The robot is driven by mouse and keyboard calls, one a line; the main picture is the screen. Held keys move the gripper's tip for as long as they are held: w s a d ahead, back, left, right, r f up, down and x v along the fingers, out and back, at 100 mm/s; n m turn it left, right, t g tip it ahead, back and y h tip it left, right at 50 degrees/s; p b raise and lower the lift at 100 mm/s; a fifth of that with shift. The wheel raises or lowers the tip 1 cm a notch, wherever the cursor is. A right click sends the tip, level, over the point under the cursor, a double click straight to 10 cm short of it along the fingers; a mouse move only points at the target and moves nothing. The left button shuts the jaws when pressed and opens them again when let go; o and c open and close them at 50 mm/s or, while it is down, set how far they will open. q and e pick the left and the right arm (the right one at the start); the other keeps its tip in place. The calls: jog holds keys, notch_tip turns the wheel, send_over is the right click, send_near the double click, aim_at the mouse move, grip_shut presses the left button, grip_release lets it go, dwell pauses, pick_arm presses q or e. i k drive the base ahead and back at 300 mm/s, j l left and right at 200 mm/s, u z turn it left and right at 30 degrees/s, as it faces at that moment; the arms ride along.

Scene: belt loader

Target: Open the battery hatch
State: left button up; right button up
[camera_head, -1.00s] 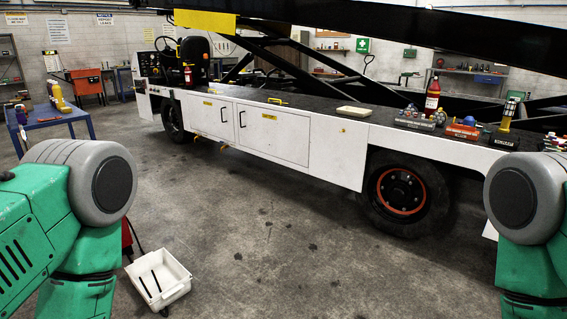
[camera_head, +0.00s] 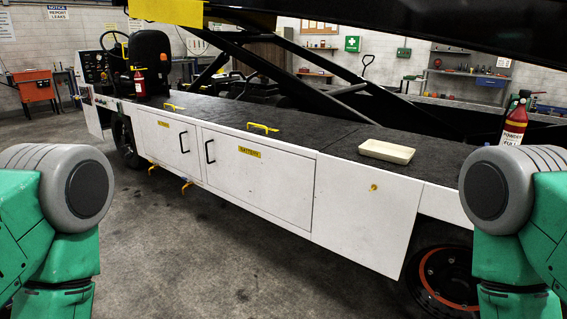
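The white battery hatch (camera_head: 262,190) is on the side of the belt loader, closed, with a yellow label reading BATTERY (camera_head: 249,151) near its top. Its black handle (camera_head: 210,151) is at its left edge. To its left is another closed white door (camera_head: 163,142) with its own black handle (camera_head: 184,142) and a yellow label. Green and grey links of my two arms show at the lower left and lower right, apart from the loader. Neither gripper is in view.
A cream tray (camera_head: 387,151) and yellow grab handles (camera_head: 263,127) are on the loader's dark deck. A red fire extinguisher (camera_head: 514,120) stands at the right, above the wheel (camera_head: 447,278). The floor (camera_head: 200,270) before the hatch is clear.

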aim_at(317, 136)
jog(key=i+j+z, duration=0.3)
jog(key=i, duration=0.4)
jog(key=i+j+z, duration=0.35)
jog(key=i, duration=0.3)
jog(key=i+j+z, duration=0.3)
jog(key=i+j, duration=0.15)
jog(key=i, duration=0.2)
